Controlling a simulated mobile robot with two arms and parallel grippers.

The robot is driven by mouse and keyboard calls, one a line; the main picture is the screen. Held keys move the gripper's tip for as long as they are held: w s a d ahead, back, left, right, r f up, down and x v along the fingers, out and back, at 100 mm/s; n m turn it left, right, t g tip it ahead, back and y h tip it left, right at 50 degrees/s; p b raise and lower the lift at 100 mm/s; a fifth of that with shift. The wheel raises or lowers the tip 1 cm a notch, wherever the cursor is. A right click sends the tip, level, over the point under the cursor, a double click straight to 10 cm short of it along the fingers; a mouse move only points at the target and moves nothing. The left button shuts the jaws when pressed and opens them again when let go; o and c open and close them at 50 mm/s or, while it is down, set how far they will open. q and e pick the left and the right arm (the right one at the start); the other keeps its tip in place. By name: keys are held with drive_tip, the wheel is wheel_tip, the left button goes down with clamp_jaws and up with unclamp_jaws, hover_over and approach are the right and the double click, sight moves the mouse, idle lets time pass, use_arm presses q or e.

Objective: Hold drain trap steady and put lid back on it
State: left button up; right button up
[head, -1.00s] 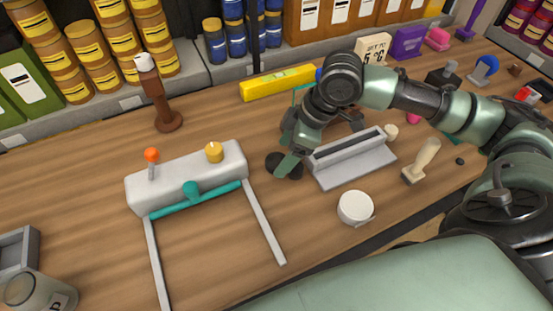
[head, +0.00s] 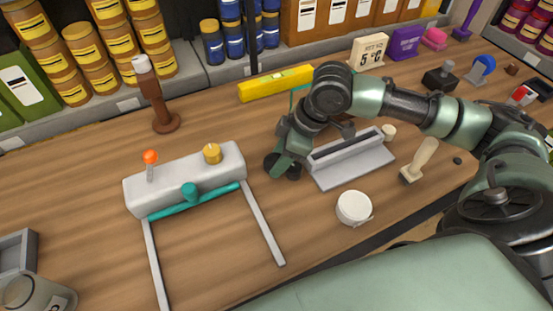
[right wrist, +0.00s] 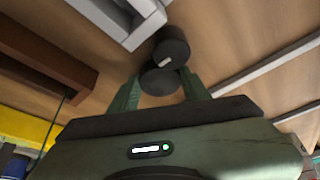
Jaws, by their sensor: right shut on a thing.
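My right gripper (head: 284,166) is low over the bench and shut on a dark round piece. In the right wrist view this dark piece (right wrist: 160,82) sits between the two fingers. A second dark round piece (right wrist: 171,46) is just beyond it, overlapping or touching; I cannot tell which. Which one is lid or trap is not clear.
A grey slotted block (head: 350,160) stands right beside the right gripper. A white round container (head: 354,207) lies in front of it. A white unit with a teal bar (head: 185,178) is to the left. The bench between them is clear.

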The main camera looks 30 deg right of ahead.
drive_tip(key=shift+r, duration=0.1)
wheel_tip(320, 180, up, 20)
drive_tip(key=p, duration=0.1)
idle(0.5)
drive_tip(key=m+t+h, duration=0.2)
drive_tip(key=m+h, duration=0.2)
drive_tip(key=m, duration=0.7)
hover_over(264, 168)
wheel_tip(264, 168, down, 11)
drive_tip(key=shift+w, duration=0.15)
